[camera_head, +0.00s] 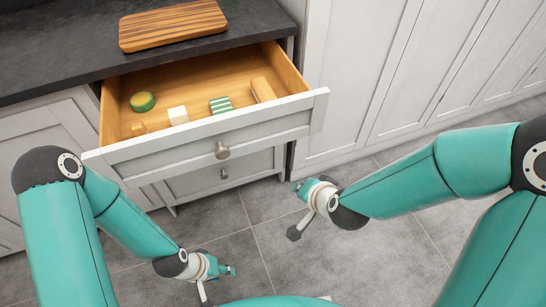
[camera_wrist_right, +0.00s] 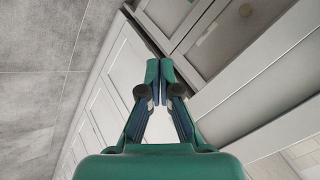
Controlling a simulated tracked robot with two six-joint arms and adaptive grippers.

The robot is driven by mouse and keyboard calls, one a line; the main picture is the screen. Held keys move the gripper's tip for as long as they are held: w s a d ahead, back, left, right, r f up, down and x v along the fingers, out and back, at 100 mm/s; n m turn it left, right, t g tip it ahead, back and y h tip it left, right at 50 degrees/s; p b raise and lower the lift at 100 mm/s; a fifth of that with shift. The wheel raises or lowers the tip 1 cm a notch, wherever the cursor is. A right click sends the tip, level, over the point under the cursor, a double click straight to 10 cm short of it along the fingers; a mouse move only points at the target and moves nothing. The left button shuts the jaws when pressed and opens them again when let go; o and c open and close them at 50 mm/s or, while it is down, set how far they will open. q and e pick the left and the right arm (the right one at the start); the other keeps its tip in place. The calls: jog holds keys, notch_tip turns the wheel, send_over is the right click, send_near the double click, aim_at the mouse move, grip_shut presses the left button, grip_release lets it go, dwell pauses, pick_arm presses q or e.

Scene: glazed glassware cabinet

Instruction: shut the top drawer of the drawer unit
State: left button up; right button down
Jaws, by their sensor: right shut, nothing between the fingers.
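The top drawer (camera_head: 215,135) of the drawer unit is pulled far out, its white front with a round knob (camera_head: 221,150) facing me. My right gripper (camera_head: 299,187) is low, to the right of the drawer front, apart from it and clear of the knob. In the right wrist view its fingers (camera_wrist_right: 160,72) are together and empty, pointing toward pale cabinet fronts. My left gripper (camera_head: 230,270) hangs low over the floor, nearer to me than the drawer; its fingers are too small to judge.
The drawer holds a green round item (camera_head: 143,101), a white block (camera_head: 178,115), a green striped block (camera_head: 221,105) and wooden pieces. A lower drawer (camera_head: 223,174) is closed. A striped wooden board (camera_head: 172,24) lies on the dark counter (camera_head: 60,48). Tall white cabinets stand right; the tiled floor is clear.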

aim_at(269, 132)
pick_arm(q)
notch_tip(269, 132, down, 14)
jog(key=b, duration=1.1)
pick_arm(e)
notch_tip(269, 132, up, 11)
jog(key=s+a+m+t+y, duration=0.1)
jog(key=s+a+m+t, duration=0.2)
jog(key=m+t, duration=0.35)
jog(key=shift+m, duration=0.55)
jog(key=p+x, duration=0.1)
jog(key=x, duration=0.3)
jog(key=p+x, duration=0.2)
jog(key=x, duration=0.2)
jog(key=p+x, duration=0.2)
jog(key=x, duration=0.2)
jog(key=shift+w+r, duration=0.3)
jog(key=shift+w+a, duration=0.2)
jog(key=shift+w, duration=0.65)
pick_arm(q)
notch_tip(269, 132, up, 5)
